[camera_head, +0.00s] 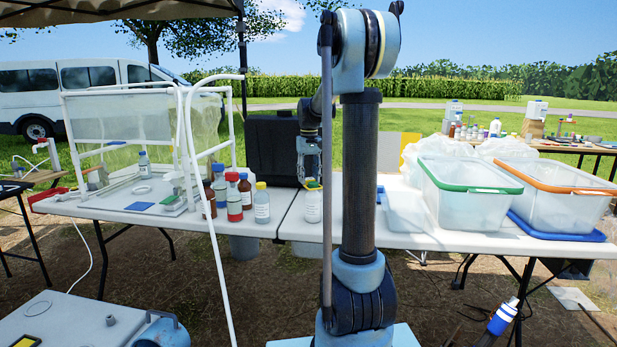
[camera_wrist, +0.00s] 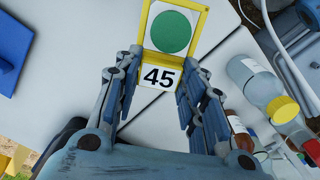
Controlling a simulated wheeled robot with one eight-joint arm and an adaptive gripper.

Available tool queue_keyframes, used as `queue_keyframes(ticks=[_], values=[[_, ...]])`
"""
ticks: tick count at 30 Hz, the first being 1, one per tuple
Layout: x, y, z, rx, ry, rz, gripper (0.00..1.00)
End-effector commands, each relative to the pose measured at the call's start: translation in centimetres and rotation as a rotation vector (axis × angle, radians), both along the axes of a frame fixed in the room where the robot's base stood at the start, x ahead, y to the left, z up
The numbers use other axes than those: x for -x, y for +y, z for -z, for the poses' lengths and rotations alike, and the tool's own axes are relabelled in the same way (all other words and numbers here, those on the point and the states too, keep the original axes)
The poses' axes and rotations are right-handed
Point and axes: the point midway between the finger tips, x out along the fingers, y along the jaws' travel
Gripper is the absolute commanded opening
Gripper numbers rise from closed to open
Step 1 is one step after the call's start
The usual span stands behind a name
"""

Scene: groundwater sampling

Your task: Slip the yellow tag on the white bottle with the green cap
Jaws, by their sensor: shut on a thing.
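My gripper (camera_wrist: 160,64) is shut on the yellow tag (camera_wrist: 148,38), a square yellow frame with a white label reading 45. The green cap (camera_wrist: 171,32) of the white bottle shows inside the frame in the wrist view. In the head view the white bottle (camera_head: 313,207) stands upright on the white table near its front edge. My gripper (camera_head: 311,168) is right above it, pointing down, with a bit of yellow at the green cap. I cannot tell whether the frame is above the cap or around the neck.
Left of the white bottle stand a clear bottle with a yellow cap (camera_head: 262,203), a red-labelled bottle (camera_head: 234,197) and several brown bottles. A black case (camera_head: 272,150) is behind. A green-rimmed bin (camera_head: 468,205) and an orange-rimmed bin (camera_head: 560,200) stand at the right.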

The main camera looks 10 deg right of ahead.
Motion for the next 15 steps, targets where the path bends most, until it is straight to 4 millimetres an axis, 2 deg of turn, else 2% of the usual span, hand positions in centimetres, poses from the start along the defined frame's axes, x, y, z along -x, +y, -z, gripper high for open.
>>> queue_keyframes(ticks=[15], values=[[0.02, 0.01, 0.74, 0.0, 0.0, 0.0, 0.22]])
